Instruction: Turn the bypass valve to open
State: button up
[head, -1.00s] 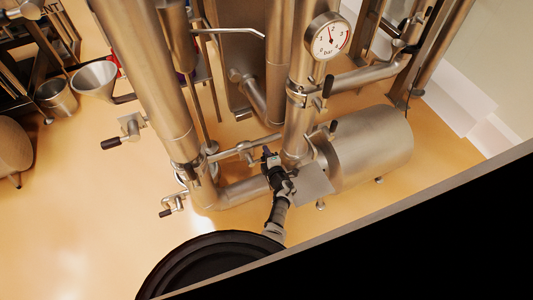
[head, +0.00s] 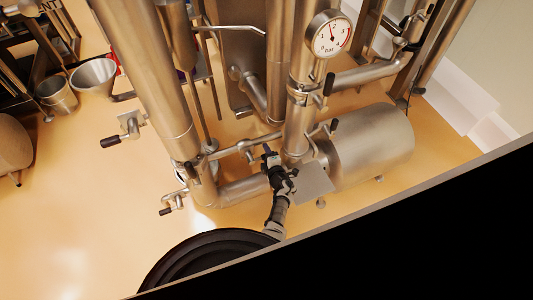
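Several valves with black-gripped levers show in the head view, and I cannot read a label telling which is the bypass valve. A thin steel cross pipe (head: 232,150) joins the two thick upright pipes. My gripper (head: 268,153) is at the right part of this cross pipe, in front of it. It hides what lies behind it, and whether it touches anything is unclear. Its fingers are too small and dark to tell open from shut. A lever with a black grip (head: 333,125) stands right of my gripper, by the right upright pipe.
A pressure gauge (head: 328,34) is on the right upright pipe (head: 299,100). A steel horizontal drum (head: 370,145) lies to the right. Levers (head: 110,142) and (head: 165,211) stick out at left. A funnel (head: 93,76) is at upper left. The orange floor at lower left is clear.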

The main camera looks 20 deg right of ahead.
jog(key=p+v, duration=0.2)
jog(key=v, duration=1.2)
jog(key=shift+p, duration=0.35)
